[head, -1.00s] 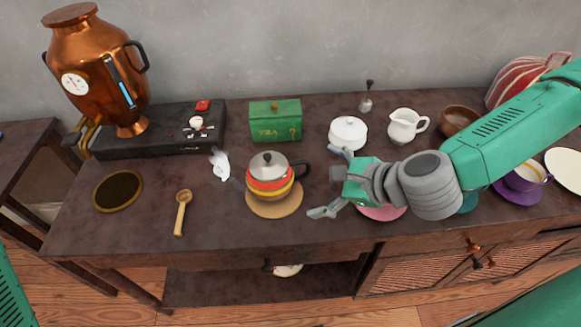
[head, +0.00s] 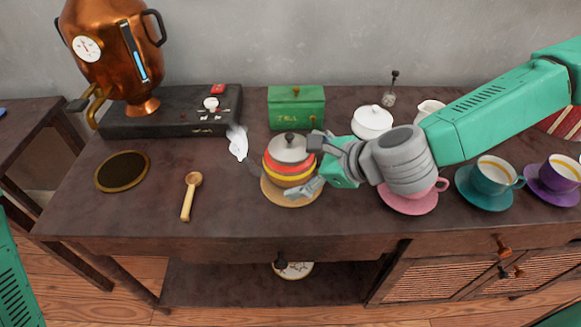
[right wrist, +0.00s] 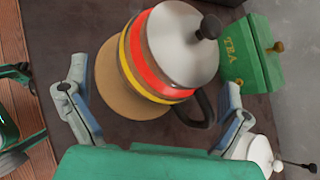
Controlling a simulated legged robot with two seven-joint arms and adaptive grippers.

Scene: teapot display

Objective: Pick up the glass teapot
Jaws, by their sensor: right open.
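The teapot (head: 290,168), with a silver lid, dark knob and red and yellow bands, stands upright on a round cork mat (head: 272,196). Its spout points left, with white steam above it. My right gripper (head: 312,165) is open at the teapot's right side, in front of its handle in the head view. In the right wrist view, the teapot (right wrist: 160,62) and its dark handle (right wrist: 203,108) lie ahead of and between the spread fingers of the right gripper (right wrist: 155,108). I cannot tell whether a finger touches it. My left gripper is not in view.
A green tea box (head: 297,108) and white lidded pot (head: 372,122) stand behind. A wooden spoon (head: 189,197) and dark round mat (head: 123,171) lie left. Pink (head: 410,202) and teal (head: 484,198) saucers are right. A copper urn (head: 112,45) stands back left.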

